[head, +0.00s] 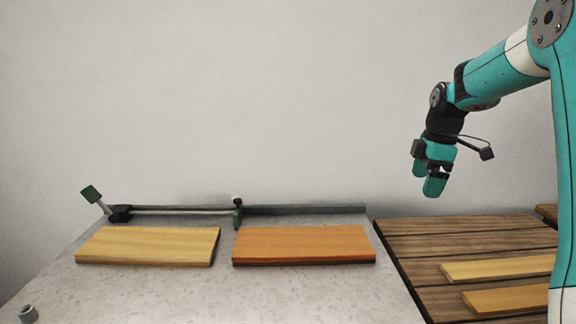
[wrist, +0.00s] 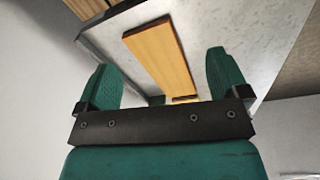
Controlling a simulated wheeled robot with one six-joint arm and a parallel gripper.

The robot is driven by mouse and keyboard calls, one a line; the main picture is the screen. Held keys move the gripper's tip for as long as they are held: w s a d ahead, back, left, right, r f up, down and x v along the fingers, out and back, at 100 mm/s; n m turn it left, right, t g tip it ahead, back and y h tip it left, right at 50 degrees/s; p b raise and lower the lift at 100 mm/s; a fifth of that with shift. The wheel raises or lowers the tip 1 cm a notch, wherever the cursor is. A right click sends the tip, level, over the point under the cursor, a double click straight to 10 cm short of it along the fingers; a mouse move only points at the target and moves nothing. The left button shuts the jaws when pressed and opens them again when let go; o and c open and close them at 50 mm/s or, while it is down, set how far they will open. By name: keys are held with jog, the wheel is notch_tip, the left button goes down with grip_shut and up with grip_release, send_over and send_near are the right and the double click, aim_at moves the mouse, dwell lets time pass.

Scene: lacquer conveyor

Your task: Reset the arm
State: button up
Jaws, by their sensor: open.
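My gripper (head: 437,184) hangs at the upper right in the head view, well above the tables and touching nothing. In the wrist view my gripper (wrist: 168,85) shows two green fingers spread wide apart, with nothing held between them. Beyond the fingers an orange-brown board (wrist: 162,58) lies on the grey surface, some distance away.
A grey table (head: 150,290) holds a pale board (head: 147,245) and an orange board (head: 303,244) before a metal rail (head: 300,210) with a green stop (head: 238,214). A small grey cylinder (head: 28,313) stands front left. Pale boards (head: 495,268) lie on the brown slatted surface (head: 440,232).

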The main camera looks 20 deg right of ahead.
jog(key=s+a+r+m, duration=0.1)
jog(key=s+a, duration=0.2)
jog(key=a, duration=1.2)
jog(key=s+a+f+m+g+y, duration=0.1)
jog(key=s+a+f+m+y, duration=0.1)
jog(key=s+a, duration=1.8)
jog(key=shift+s+a+m+y, duration=0.45)
jog(key=shift+m+y, duration=0.35)
jog(key=shift+m, duration=0.2)
